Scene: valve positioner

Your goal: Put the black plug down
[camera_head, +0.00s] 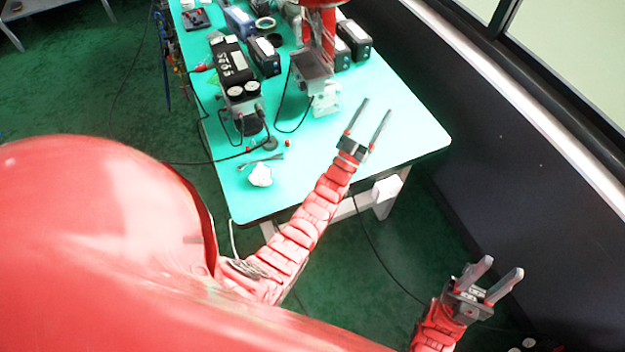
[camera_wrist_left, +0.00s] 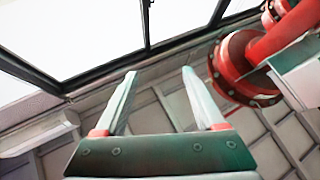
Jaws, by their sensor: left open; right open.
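I cannot make out the black plug for sure. A small dark and red piece (camera_head: 270,143) lies on the green table top (camera_head: 405,135) near its front left edge, too small to identify. My left gripper (camera_head: 377,106) is open and empty, over the right front part of the table and to the right of the small piece. In the left wrist view its fingers (camera_wrist_left: 158,74) are apart with nothing between them. My right gripper (camera_head: 506,265) is open and empty, off the table at the lower right, above the floor.
A valve positioner with two gauges (camera_head: 240,92) stands on the table's left side. A red valve assembly (camera_head: 319,40) rises beside it. A white crumpled cloth (camera_head: 260,175) lies at the front left. The table's right front corner is clear. A dark wall (camera_head: 510,130) borders the right.

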